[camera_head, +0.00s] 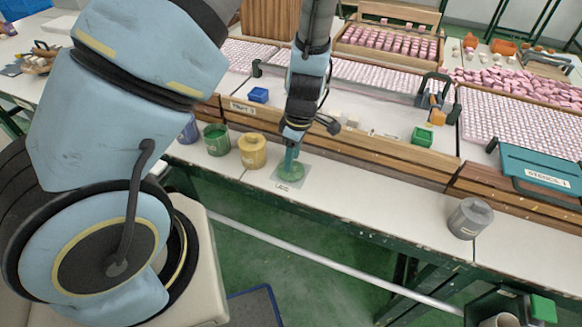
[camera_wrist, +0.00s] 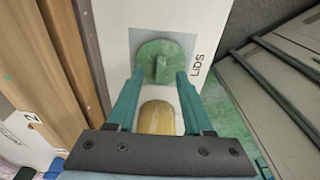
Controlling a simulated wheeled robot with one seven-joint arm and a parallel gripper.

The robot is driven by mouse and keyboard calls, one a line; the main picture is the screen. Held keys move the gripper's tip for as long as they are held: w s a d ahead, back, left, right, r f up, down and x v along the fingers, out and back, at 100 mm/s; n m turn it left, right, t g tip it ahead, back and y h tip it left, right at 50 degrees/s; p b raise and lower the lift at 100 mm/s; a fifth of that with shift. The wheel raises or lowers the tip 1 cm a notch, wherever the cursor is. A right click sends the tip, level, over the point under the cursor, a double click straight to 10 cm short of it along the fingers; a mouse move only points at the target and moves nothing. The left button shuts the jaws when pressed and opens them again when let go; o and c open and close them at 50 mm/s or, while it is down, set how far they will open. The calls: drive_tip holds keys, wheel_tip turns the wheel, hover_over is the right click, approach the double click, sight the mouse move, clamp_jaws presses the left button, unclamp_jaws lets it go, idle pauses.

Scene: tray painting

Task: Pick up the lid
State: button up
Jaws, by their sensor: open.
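The lid is a round green disc with an upright handle. In the head view the lid (camera_head: 289,173) lies on a grey square marked LIDS (camera_head: 304,184) on the white bench. In the wrist view the lid (camera_wrist: 150,50) is just past my fingertips, on the same grey square (camera_wrist: 190,42). My gripper (camera_head: 290,156) points down above the lid in the head view. In the wrist view my gripper (camera_wrist: 158,76) is open, its green fingers on either side of the lid's handle. I cannot tell whether the fingers touch the lid.
A yellow pot (camera_head: 252,151) stands just left of the lid, with a green pot (camera_head: 216,140) and a blue pot (camera_head: 188,129) further left. A grey pot (camera_head: 470,218) stands at the right. A wooden-edged tray (camera_head: 360,150) lies behind. The bench between lid and grey pot is clear.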

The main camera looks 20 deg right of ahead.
drive_tip(key=shift+w+f, duration=0.1)
drive_tip(key=shift+f, duration=0.7)
clamp_jaws()
